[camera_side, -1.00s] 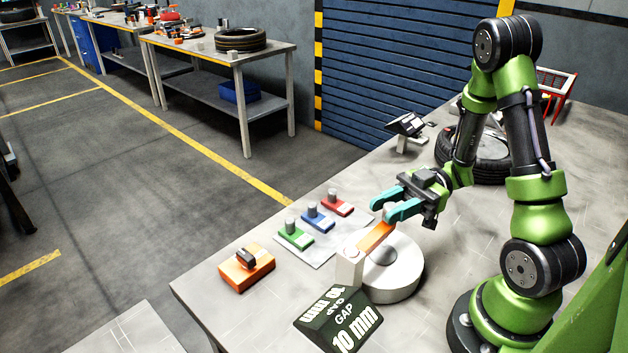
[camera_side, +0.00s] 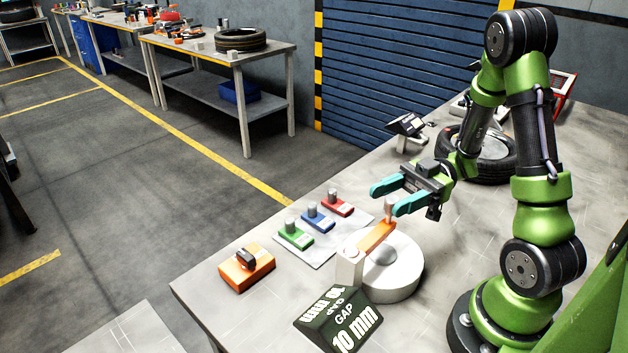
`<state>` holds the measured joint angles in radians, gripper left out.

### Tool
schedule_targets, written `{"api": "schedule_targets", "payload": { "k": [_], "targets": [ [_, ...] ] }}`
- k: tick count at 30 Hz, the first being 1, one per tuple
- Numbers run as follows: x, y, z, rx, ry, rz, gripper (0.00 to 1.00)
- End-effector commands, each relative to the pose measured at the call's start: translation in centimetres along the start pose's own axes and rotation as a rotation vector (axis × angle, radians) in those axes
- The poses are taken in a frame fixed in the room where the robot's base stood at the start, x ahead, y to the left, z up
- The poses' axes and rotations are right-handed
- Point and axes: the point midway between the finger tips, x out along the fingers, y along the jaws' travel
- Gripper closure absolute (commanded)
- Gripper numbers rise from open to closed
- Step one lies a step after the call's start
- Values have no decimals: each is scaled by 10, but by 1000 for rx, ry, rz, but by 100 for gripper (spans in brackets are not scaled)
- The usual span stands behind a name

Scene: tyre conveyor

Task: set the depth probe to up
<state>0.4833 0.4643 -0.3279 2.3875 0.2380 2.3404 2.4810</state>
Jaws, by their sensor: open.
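A small brownish peg (camera_side: 389,209) stands at the bar's upper end. My gripper (camera_side: 386,201) has teal fingers that are spread apart and empty. They hang near the top of the peg, which shows close to the nearer finger. I cannot tell whether they touch.
A sign (camera_side: 339,319) reading "GAP 10 mm" stands in front. Red (camera_side: 337,205), blue (camera_side: 318,219) and green (camera_side: 295,235) blocks with grey pegs sit on a plate at left. An orange box with a black knob (camera_side: 246,267) is further left. A tyre (camera_side: 487,160) lies behind.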

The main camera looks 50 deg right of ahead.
Motion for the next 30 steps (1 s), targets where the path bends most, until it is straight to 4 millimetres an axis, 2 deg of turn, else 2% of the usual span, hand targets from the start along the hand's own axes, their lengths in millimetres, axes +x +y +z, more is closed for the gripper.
{"api": "schedule_targets", "payload": {
  "k": [5,15,18,24,30],
  "targets": [
    [-30,1,0,0,-1,8,48],
    [-114,0,0,0,-2,9,48],
    [-134,0,0,-1,0,7,48],
    [-158,0,0,1,1,4,48],
    [-164,0,0,0,0,2,48]
  ]
}}
